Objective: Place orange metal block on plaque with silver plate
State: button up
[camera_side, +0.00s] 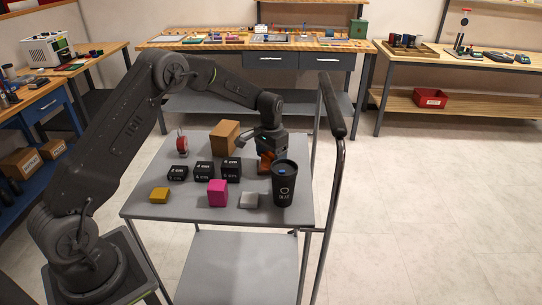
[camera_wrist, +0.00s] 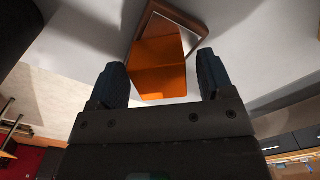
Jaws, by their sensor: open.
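The orange metal block (camera_wrist: 160,65) fills the space between my open fingers in the wrist view, with a small gap at each side. Behind it is the plaque (camera_wrist: 185,18), with a dark brown edge and a silver plate; the block covers much of it. The block overlaps the plaque in this view. Whether it rests flat on the plate is hard to tell. In the side view my gripper (camera_side: 271,151) is low over the right part of the grey cart top, with the orange block (camera_side: 265,161) partly hidden below it. My gripper (camera_wrist: 162,80) is open around the block.
A black cup (camera_side: 284,186) stands close in front of my gripper. A cardboard box (camera_side: 225,137) is to its left. Several black blocks (camera_side: 204,171), a magenta block (camera_side: 217,193), a yellow block (camera_side: 159,195) and a grey block (camera_side: 249,201) lie nearby. The cart handle (camera_side: 333,106) rises at right.

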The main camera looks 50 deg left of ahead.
aim_at(271, 154)
jog(key=shift+r, duration=0.1)
notch_tip(271, 154, up, 12)
jog(key=s+d+r+t, duration=0.1)
jog(key=s+d+r, duration=0.3)
jog(key=s+r, duration=0.3)
jog(key=s+d+r+t, duration=0.2)
jog(key=s+d+r, duration=0.1)
jog(key=s, duration=0.5)
jog(key=s+d+r+t, duration=0.1)
jog(key=s+d+r, duration=0.2)
jog(key=s, duration=0.5)
jog(key=s+d+f+t, duration=0.1)
jog(key=s+d+f, duration=0.1)
jog(key=s, duration=0.8)
jog(key=shift+d+f+t, duration=0.2)
jog(key=shift+f+t, duration=0.1)
jog(key=shift+f, duration=0.3)
